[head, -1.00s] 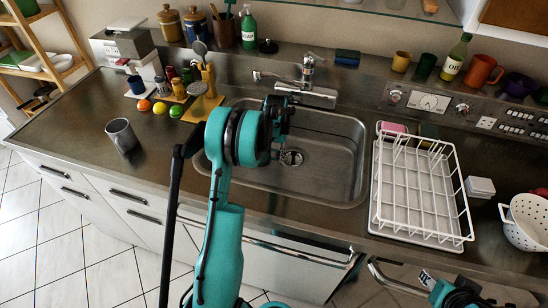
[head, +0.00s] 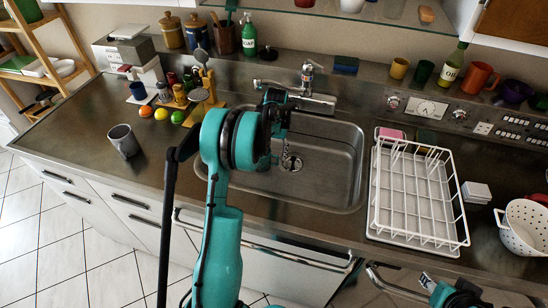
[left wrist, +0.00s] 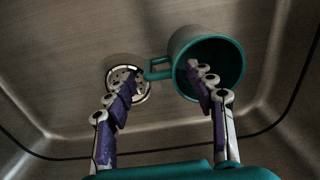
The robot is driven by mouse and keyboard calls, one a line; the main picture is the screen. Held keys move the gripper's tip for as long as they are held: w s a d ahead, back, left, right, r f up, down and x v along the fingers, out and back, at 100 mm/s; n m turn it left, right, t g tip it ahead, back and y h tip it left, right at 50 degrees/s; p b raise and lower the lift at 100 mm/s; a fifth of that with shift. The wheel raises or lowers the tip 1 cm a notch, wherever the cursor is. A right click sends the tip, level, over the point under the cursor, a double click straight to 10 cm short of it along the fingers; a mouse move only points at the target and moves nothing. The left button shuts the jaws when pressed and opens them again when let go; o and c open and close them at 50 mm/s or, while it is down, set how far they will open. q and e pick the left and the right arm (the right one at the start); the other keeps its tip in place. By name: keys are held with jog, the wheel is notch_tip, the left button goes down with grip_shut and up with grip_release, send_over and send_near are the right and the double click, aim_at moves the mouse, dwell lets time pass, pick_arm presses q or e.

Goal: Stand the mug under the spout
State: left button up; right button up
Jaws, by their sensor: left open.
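A teal mug (left wrist: 225,62) is in the steel sink in the left wrist view, beside the drain (left wrist: 128,84). Its dark mouth faces the camera and its handle (left wrist: 157,70) points left toward the drain. I cannot tell whether it stands or lies. My left gripper (left wrist: 167,75) is open. Its fingertips appear either side of the handle, the right one overlapping the mouth; contact is unclear. In the head view my left gripper (head: 275,120) is over the sink, and the teal mug is hidden behind my arm. The tap with its spout (head: 309,75) is behind the sink.
A grey mug (head: 124,140) stands on the left counter. A blue cup (head: 138,91), fruit and jars are behind it. A white dish rack (head: 418,195) stands right of the sink, with a white colander (head: 525,225) farther right. The sink's right part (head: 335,165) is clear.

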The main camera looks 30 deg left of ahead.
pick_arm(q)
notch_tip(320, 180, up, 7)
jog(key=shift+d+p, duration=0.15)
jog(key=shift+p, duration=0.75)
jog(key=s+d+r+m+t, duration=0.1)
jog(key=s+d+r, duration=0.3)
jog(key=d+r, duration=0.2)
jog(key=s+d+r+m+t, duration=0.1)
jog(key=s+d+r+t, duration=0.1)
jog(key=s+d+r, duration=0.4)
jog(key=s+d+f+m+t, duration=0.2)
jog(key=s+d+t, duration=0.2)
jog(key=s+d, duration=0.8)
jog(key=shift+s, duration=1.15)
